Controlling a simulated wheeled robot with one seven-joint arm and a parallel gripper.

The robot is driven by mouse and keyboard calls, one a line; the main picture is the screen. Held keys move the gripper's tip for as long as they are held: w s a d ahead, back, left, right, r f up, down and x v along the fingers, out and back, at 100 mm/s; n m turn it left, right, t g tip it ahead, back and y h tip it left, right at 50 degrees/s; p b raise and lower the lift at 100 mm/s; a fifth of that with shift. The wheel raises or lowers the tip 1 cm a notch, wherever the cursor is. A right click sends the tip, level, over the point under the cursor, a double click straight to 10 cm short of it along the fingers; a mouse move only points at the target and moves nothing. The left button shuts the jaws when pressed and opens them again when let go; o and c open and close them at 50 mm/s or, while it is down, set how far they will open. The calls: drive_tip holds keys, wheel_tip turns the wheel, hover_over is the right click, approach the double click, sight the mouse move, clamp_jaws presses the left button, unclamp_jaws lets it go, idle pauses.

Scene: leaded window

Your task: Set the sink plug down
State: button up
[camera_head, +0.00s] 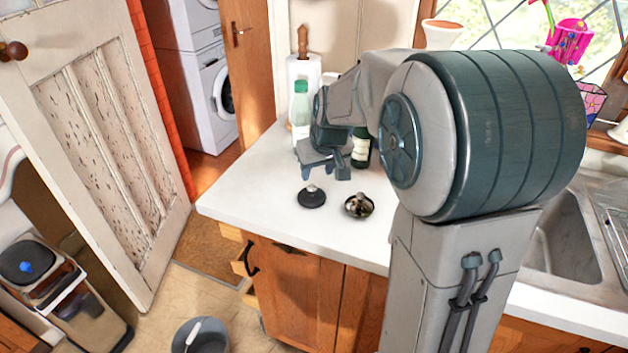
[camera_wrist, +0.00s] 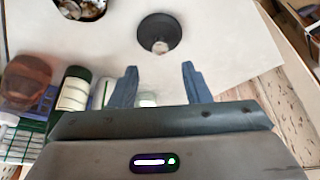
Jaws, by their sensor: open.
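The sink plug (camera_head: 312,196), a black disc with a small pale knob on top, lies on the white countertop (camera_head: 255,190) near its front edge. My gripper (camera_head: 322,174) is open and empty just behind and above the plug in the head view. In the wrist view the plug (camera_wrist: 160,33) lies beyond the two spread fingertips (camera_wrist: 159,68), apart from them, with its knob towards the gap between them.
A round metal dish (camera_head: 359,207) with small items stands right of the plug. Behind the gripper are a clear green-capped bottle (camera_head: 301,105), a dark green bottle (camera_head: 361,150) and a paper towel roll (camera_head: 304,72). The sink (camera_head: 560,235) is at the right. The counter's left end is clear.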

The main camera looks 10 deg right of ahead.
drive_tip(key=s+m+g, duration=0.1)
drive_tip(key=s+m, duration=0.1)
drive_tip(key=s, duration=2.2)
drive_tip(key=shift+s+a+h, duration=0.2)
drive_tip(key=shift+a+h, duration=0.1)
drive_tip(key=shift+a, duration=0.15)
